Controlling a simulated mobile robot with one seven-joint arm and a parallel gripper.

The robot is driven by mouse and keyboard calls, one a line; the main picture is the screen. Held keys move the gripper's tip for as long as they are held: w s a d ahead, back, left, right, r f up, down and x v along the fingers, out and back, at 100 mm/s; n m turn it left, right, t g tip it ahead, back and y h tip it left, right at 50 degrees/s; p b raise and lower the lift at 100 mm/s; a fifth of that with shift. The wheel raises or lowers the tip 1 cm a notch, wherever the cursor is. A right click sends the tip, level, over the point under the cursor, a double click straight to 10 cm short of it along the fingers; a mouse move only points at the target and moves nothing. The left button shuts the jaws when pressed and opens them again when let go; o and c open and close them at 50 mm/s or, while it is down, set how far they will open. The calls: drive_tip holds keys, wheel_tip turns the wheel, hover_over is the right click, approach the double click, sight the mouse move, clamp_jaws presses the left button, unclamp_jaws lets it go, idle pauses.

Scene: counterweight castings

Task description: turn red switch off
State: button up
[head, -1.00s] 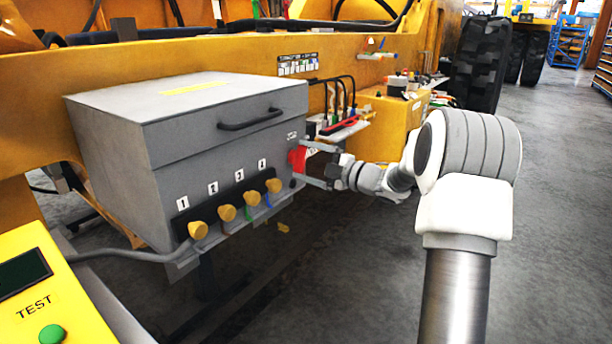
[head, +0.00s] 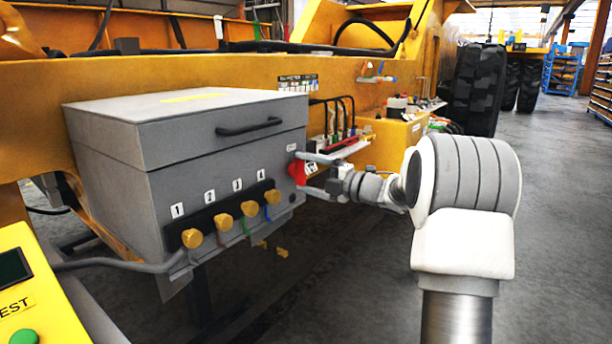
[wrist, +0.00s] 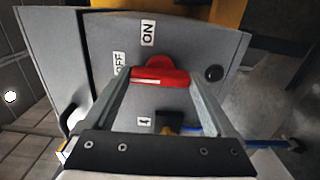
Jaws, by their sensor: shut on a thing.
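The red switch (head: 297,171) is on the right side face of the grey box (head: 225,170). In the wrist view the red switch (wrist: 160,70) has a rounded hub and a bar lying across the picture. An ON label (wrist: 148,32) is above it and an OFF label (wrist: 119,64) is to its upper left. My gripper (wrist: 160,78) is shut on the red switch, one finger at each end of the bar. In the head view my gripper (head: 309,175) reaches the switch from the right. The fingers partly hide the switch there.
The box front has a row of several yellow knobs (head: 222,222) with numbered labels. A dark round button (wrist: 214,73) is right of the switch. A shelf with cables (head: 345,145) stands close behind my gripper. The floor (head: 560,200) at right is clear.

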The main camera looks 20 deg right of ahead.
drive_tip(key=o, duration=1.1)
drive_tip(key=shift+c, duration=0.2)
drive_tip(key=shift+d, duration=0.1)
drive_tip(key=p+v, duration=0.3)
drive_tip(key=v, duration=1.4)
drive_tip(key=shift+s+p, duration=0.2)
drive_tip(key=shift+p, duration=0.1)
drive_tip(key=shift+w+d, duration=0.1)
